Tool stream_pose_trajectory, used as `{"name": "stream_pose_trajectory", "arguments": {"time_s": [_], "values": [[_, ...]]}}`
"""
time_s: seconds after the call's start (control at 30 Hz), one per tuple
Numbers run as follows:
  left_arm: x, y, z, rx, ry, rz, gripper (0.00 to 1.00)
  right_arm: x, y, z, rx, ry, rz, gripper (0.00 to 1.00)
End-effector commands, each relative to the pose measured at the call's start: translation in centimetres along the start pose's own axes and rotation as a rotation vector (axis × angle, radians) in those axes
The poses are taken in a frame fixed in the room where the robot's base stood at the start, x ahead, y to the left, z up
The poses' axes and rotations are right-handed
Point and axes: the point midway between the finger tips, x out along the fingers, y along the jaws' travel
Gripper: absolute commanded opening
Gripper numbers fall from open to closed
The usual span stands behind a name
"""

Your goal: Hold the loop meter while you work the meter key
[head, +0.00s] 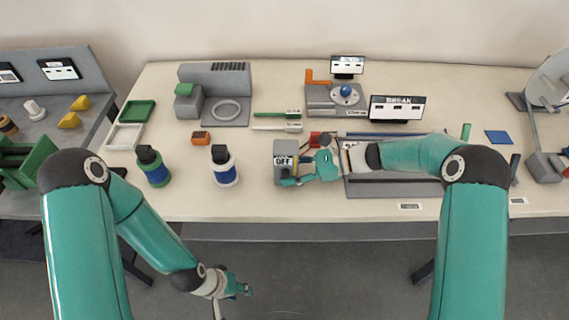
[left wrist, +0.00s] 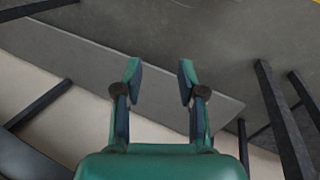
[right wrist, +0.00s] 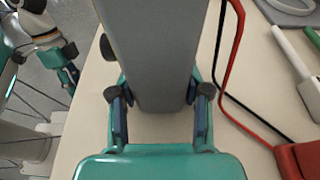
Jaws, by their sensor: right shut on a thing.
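The loop meter (head: 286,150) is a grey box with a small display reading OFF, upright near the front middle of the table. My right gripper (head: 300,172) is shut on it; in the right wrist view the fingers (right wrist: 158,108) stand on both sides of the grey meter body (right wrist: 155,50). A dark round knob on the meter's side (right wrist: 108,48), perhaps the meter key, shows in the right wrist view. My left gripper (head: 240,288) is low in front of the table, away from the meter. In the left wrist view its fingers (left wrist: 160,82) are apart and empty.
A red block (right wrist: 298,160) with red and black leads lies beside the meter. Bottles with white-and-blue (head: 224,168) and green (head: 153,168) bodies stand to the left. A screen reading BREAK (head: 397,108) stands behind. The table front between bottles and meter is clear.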

Motion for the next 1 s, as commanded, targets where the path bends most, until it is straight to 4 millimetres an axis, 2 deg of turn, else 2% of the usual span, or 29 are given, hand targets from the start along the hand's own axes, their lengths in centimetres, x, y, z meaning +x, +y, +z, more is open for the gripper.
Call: {"name": "stream_pose_trajectory", "arguments": {"time_s": [0.07,0.3,1.0], "values": [[0.00,0.00,0.00,0.000,0.000,0.000,0.38,-0.03,-0.01,-0.01,0.000,0.000,-0.001,0.14],[0.00,0.00,0.00,0.000,0.000,0.000,0.00,-0.03,-0.01,-0.01,0.000,0.000,-0.001,0.14],[0.00,0.00,0.00,0.000,0.000,0.000,0.00,0.00,-0.02,0.00,-0.001,0.000,0.000,0.14]]}}
